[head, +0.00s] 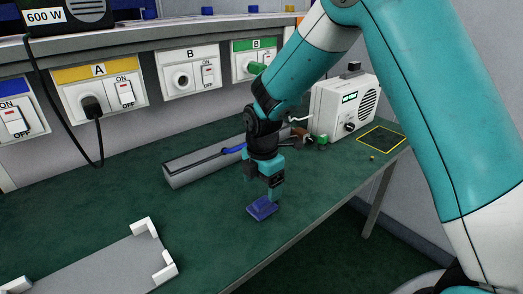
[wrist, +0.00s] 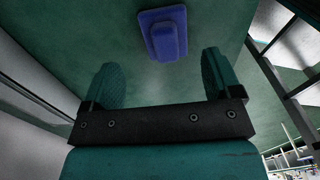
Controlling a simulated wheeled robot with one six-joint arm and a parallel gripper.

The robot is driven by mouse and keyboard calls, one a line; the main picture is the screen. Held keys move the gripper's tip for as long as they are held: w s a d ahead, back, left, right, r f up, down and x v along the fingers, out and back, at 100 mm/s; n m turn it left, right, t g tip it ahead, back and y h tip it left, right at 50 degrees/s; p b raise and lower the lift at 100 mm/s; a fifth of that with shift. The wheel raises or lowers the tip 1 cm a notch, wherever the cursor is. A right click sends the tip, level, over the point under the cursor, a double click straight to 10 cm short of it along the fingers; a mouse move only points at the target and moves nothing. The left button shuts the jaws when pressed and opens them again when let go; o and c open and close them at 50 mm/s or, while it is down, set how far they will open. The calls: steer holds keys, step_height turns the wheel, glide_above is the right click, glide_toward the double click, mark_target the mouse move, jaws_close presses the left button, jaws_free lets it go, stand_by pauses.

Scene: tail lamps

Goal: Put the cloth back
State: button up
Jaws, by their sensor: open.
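The cloth (head: 262,208) appears to be the small blue folded piece with a raised ridge lying on the green worktop, near its front edge. It also shows in the wrist view (wrist: 163,35), at the top and ahead of my fingers. My gripper (head: 271,192) points down just above and beside the cloth in the head view. In the wrist view my gripper (wrist: 160,75) has its two teal fingers wide apart with nothing between them. I cannot tell whether a fingertip touches the cloth.
A grey channel (head: 205,164) lies behind my gripper. A white instrument box (head: 343,108) stands at the back right, near a yellow-outlined dark square (head: 382,138). A grey plate with white corner pieces (head: 100,268) is at lower left. Switched sockets (head: 100,90) line the wall. The worktop between is clear.

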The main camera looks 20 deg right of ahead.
mark_target(262, 199)
step_height(262, 199, up, 11)
steer(key=s+a+r+m+y, duration=0.2)
steer(key=s+m, duration=0.5)
steer(key=s, duration=0.5)
steer(key=s+a+r+m+y, duration=0.2)
steer(key=s+m, duration=0.6)
steer(key=s, duration=0.5)
step_height(262, 199, up, 2)
steer(key=shift+s+a+r+p, duration=0.25)
steer(key=shift+a+p, duration=0.1)
steer(key=shift+a, duration=0.2)
